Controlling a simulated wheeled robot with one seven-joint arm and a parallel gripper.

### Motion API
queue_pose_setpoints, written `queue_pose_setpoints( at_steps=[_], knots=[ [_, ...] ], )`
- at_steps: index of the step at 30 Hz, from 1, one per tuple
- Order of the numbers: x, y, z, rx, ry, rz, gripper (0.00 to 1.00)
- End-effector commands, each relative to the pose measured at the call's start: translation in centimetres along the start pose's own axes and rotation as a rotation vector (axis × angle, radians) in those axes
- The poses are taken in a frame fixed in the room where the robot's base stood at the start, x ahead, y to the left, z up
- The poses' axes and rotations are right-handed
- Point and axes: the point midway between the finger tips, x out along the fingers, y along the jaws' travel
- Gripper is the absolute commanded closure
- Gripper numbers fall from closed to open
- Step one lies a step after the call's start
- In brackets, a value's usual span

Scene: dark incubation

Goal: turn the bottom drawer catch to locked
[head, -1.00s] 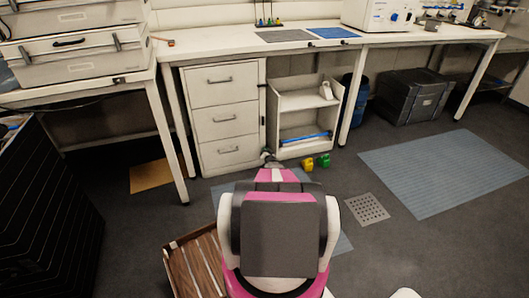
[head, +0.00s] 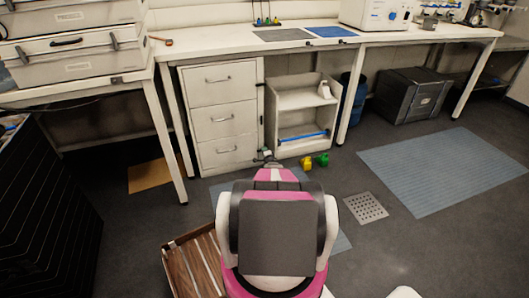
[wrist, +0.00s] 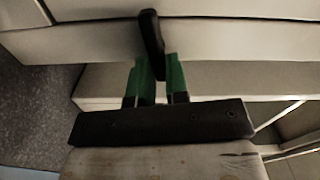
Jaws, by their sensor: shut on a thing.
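The drawer unit (head: 250,100) stands under the bench, with its bottom drawer (head: 227,151) closed. In the wrist view the black catch (wrist: 151,30) is a narrow bar on the pale front, tilted slightly off the picture's vertical. My gripper (wrist: 156,64) has its green fingers on either side of the catch's near end, shut on it. In the head view my gripper (head: 265,155) is at the lower right edge of the drawer unit, small and partly hidden by my own arm. The catch cannot be made out clearly there.
An open shelf unit (head: 296,91) stands just right of the drawers. Yellow (head: 306,162) and green (head: 322,159) items lie on the floor near my gripper. A wooden crate (head: 178,265) is at lower left. A bench leg (head: 168,135) stands left of the drawers.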

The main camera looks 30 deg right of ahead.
Motion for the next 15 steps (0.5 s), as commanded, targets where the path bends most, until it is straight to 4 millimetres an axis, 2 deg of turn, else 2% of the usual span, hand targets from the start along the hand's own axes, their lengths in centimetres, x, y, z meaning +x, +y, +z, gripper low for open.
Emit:
queue_pose_setpoints(
  at_steps=[6,15],
  knots=[
    [-0.07,0.30,0.03,0.110,0.000,0.002,1.00],
    [-0.07,0.40,0.04,0.173,0.000,0.002,1.00]
  ],
)
